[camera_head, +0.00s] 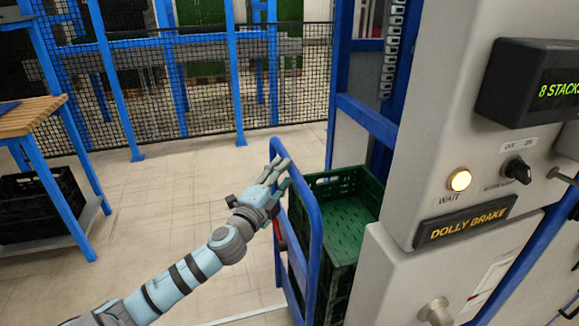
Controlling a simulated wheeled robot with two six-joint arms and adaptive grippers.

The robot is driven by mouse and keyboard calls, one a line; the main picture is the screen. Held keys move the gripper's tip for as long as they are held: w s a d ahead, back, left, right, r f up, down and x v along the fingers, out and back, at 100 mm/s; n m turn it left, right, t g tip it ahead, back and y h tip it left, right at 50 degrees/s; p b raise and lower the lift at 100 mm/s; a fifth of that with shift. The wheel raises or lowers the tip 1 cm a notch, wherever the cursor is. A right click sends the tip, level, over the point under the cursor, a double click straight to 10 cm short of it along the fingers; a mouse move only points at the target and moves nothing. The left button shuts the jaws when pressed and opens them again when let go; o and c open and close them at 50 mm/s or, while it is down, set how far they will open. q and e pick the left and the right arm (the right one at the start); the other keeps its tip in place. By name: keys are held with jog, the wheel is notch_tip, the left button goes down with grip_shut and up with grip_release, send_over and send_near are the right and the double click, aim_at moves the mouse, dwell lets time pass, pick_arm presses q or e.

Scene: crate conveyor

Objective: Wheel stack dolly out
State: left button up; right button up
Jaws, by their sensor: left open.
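The dolly's blue tubular handle (316,238) stands upright in the middle of the camera_head view. Behind it is a stack of green crates (345,262), its top crate empty, partly hidden by the grey machine housing at the right. My left gripper (279,170) is open at the handle's upper left part, its fingers beside the bar. I cannot tell whether they touch it. The dolly's base and wheels are hidden. My right gripper is out of the picture.
A grey control cabinet (470,130) at the right carries a lit WAIT lamp (459,180), a black knob (517,169) and a DOLLY BRAKE label (466,222). A wooden-topped bench (30,115) stands left. Mesh fencing (210,85) runs behind. The floor between is clear.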

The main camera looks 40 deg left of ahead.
pick_arm(q)
jog(key=x, duration=0.3)
jog(key=shift+w+r+p, duration=0.1)
jog(key=shift+r+p, duration=0.1)
jog(key=shift+p, duration=0.15)
jog(key=shift+w, duration=0.45)
jog(key=shift+f, duration=0.1)
grip_shut()
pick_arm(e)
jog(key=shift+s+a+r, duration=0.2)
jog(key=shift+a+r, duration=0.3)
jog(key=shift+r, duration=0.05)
